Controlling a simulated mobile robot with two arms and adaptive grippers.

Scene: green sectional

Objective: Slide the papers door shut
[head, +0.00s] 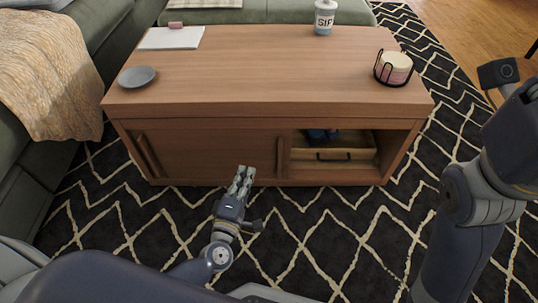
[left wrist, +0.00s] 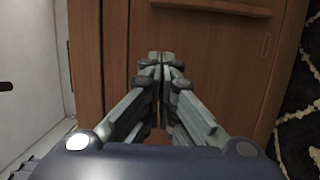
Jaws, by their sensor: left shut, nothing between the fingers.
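The wooden coffee table (head: 270,72) has a cabinet below its top. A sliding door panel (head: 205,150) covers the left and middle of its front. One upright handle (head: 148,155) shows at the left and another (head: 279,157) near the middle. The right compartment is open, showing a wooden drawer (head: 345,155) with a dark handle and something blue. I cannot tell which panel is the papers door. My left gripper (head: 244,174) is shut and empty in front of the panel, left of the middle handle. Its closed fingers (left wrist: 162,62) show against wood in the left wrist view; contact is unclear.
On the tabletop are a grey dish (head: 137,77), a white pad (head: 170,39), a canister (head: 325,17) and a wire holder (head: 393,68). Green sofa sections (head: 110,35) border the left and back. Patterned rug (head: 310,240) lies clear in front. My right arm is at the right.

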